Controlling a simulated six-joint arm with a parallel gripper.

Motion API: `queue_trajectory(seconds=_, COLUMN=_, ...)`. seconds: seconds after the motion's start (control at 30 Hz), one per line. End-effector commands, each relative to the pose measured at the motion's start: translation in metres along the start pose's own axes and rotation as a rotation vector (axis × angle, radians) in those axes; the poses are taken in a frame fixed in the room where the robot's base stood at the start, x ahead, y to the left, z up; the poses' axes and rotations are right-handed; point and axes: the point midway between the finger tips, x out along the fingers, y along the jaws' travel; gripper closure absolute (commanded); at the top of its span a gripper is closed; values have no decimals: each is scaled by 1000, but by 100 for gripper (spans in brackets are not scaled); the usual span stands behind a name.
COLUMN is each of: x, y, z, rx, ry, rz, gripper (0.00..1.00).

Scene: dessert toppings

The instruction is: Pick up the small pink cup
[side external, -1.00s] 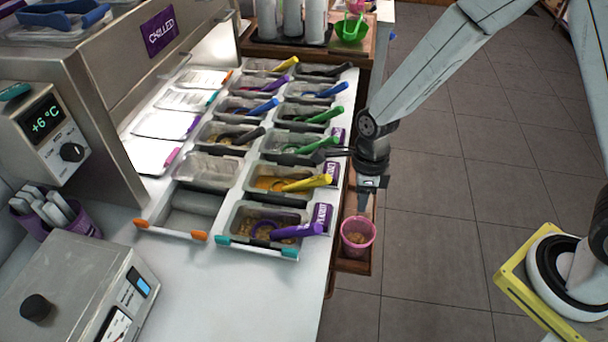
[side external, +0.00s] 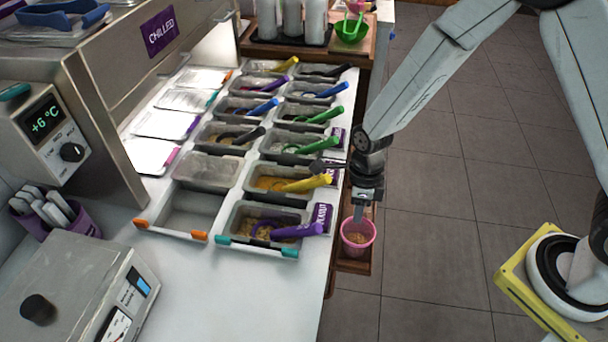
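A second pink item (side external: 355,6), partly cut off by the top edge, is by a green bowl (side external: 352,30) at the far end.
Topping tubs with coloured scoops (side external: 295,186) fill the counter left of my gripper. A purple-handled scoop (side external: 297,231) reaches toward the cup. A scale (side external: 75,285) sits at the lower left. The tiled floor (side external: 430,240) lies open to the right.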

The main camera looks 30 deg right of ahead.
Motion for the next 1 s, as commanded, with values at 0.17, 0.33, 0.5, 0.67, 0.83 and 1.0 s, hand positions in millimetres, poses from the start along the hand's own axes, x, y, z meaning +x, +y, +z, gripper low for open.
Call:
queue_trajectory(seconds=0.17, x=7, y=0, z=0, rx=0, ry=2, rz=1, gripper=74)
queue_trajectory(seconds=0.33, x=22, y=1, z=-1, rx=0, ry=3, rz=2, gripper=74)
queue_trajectory(seconds=0.5, x=39, y=1, z=-1, rx=0, ry=1, rz=1, gripper=74)
queue_trajectory(seconds=0.67, x=49, y=1, z=-1, rx=-1, ry=0, rz=1, gripper=74)
queue_trajectory(seconds=0.83, x=52, y=1, z=-1, rx=-1, ry=-2, rz=0, gripper=74)
queue_trajectory(seconds=1.0, x=52, y=1, z=-1, rx=-1, ry=-2, rz=0, gripper=74)
